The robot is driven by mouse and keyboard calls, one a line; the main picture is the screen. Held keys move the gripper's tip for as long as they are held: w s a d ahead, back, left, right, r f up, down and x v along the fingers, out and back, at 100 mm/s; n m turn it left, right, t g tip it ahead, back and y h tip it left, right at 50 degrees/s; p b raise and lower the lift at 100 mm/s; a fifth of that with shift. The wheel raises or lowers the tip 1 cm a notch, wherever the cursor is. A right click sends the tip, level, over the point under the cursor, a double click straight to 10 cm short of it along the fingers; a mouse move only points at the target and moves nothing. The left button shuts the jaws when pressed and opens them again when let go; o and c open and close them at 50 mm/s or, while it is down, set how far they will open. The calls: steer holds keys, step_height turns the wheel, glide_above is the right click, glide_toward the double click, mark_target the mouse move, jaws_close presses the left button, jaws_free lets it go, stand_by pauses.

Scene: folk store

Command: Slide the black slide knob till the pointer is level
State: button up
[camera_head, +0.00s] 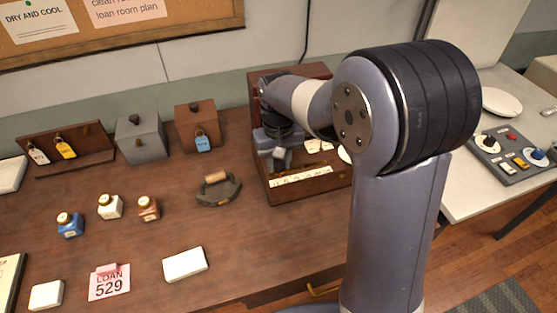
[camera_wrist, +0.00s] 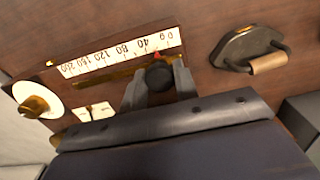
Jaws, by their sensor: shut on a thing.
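In the wrist view the black slide knob (camera_wrist: 159,77) sits between the two fingers of my gripper (camera_wrist: 160,84), which is shut on it. A small red marker (camera_wrist: 157,56) stands just beyond the knob, at the low end of the white number scale (camera_wrist: 110,56), near 40. The brass slot (camera_wrist: 105,76) runs leftward from the knob. In the head view the scale strip (camera_head: 301,179) lies on the brown wooden instrument (camera_head: 300,194); my gripper (camera_head: 283,158) and arm hide much of it. I cannot make out the level pointer.
A white disc with a brass knob (camera_wrist: 36,106) and two white tags (camera_wrist: 96,112) are on the instrument. A dark flatiron-like weight with a wooden handle (camera_head: 217,189) stands left of it. Small bottles (camera_head: 110,207) and boxes (camera_head: 140,137) are farther left.

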steer(key=shift+w+d, duration=0.3)
steer(key=shift+d, duration=0.7)
steer(key=shift+w+d, duration=0.25)
steer(key=shift+d, duration=0.7)
steer(key=o, duration=0.8)
step_height(320, 180, up, 7)
steer(key=p, duration=0.6)
